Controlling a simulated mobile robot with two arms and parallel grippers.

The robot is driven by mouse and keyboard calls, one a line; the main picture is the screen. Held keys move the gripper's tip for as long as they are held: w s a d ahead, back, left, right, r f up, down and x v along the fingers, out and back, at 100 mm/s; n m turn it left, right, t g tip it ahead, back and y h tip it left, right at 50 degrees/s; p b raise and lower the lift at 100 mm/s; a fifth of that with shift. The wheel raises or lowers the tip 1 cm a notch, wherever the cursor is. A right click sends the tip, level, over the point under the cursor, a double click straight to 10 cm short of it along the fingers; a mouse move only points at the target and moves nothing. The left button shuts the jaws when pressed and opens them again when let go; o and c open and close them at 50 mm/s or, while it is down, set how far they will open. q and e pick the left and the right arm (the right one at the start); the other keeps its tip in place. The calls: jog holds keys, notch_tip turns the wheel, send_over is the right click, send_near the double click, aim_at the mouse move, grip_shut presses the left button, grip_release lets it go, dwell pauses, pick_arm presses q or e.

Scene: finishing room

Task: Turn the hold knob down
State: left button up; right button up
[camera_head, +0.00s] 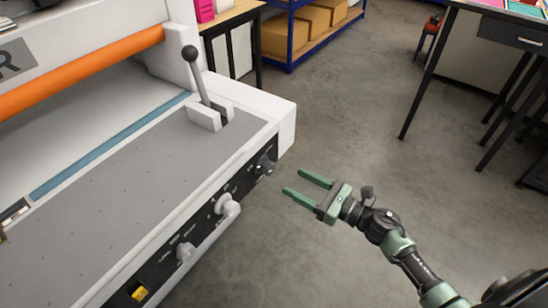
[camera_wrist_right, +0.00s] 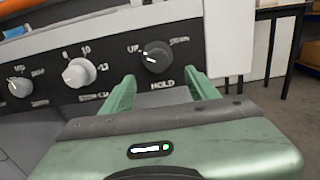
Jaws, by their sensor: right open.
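The hold knob (camera_head: 265,165) is a dark round knob at the right end of the machine's black front panel. In the right wrist view the hold knob (camera_wrist_right: 157,57) has UP printed at its upper left, a partly blurred label at its upper right and HOLD below. Its white mark lies on the left part of its face, toward the UP side. My right gripper (camera_head: 294,181) is open and empty, just right of the panel and apart from the knob. In the wrist view the right gripper's fingers (camera_wrist_right: 160,86) point at the panel, one on each side below the knob. My left gripper is not in view.
A white numbered knob (camera_wrist_right: 79,73) and another pale knob (camera_wrist_right: 20,87) sit left of the hold knob. A yellow switch (camera_head: 139,293) is further along the panel. The floor right of the machine is clear.

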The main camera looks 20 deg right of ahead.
aim_at(272, 170)
jog(key=x, duration=0.2)
jog(key=p+x, duration=0.1)
jog(key=x, duration=0.3)
jog(key=shift+w+a+r, duration=0.2)
jog(key=shift+a+r, duration=0.05)
jog(key=shift+a, duration=0.1)
jog(key=shift+w+a, duration=0.2)
jog(key=shift+w, duration=0.05)
jog(key=shift+a, duration=0.1)
jog(key=shift+w, duration=0.1)
grip_shut()
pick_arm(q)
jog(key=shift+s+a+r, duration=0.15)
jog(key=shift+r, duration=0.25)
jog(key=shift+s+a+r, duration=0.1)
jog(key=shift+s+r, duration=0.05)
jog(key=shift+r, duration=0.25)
